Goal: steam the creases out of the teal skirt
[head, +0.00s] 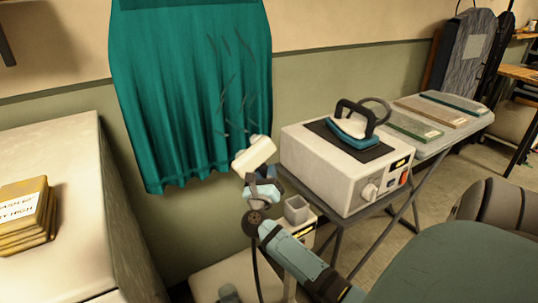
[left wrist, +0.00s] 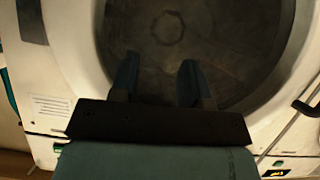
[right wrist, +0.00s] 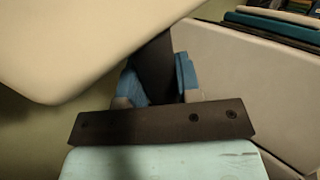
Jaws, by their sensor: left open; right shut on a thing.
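The teal skirt (head: 180,100) hangs against the wall in the head view. Several dark crease lines (head: 226,95) run down its right half; the left half shows soft folds. My right gripper (head: 262,188) is shut on the dark handle of a steamer with a cream head (head: 254,154). The head is at the skirt's lower right edge, below most creases; I cannot tell whether it touches the cloth. In the right wrist view the cream head (right wrist: 80,45) and dark handle (right wrist: 154,70) show between the fingers. My left gripper (left wrist: 158,82) is open and empty, seen only in the left wrist view.
A white boxy unit (head: 330,175) carries an iron (head: 352,128) on a dark pad, right of the steamer. A yellow stack (head: 25,215) sits on a pale surface at left. A round dark opening (left wrist: 170,40) lies beyond my left gripper.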

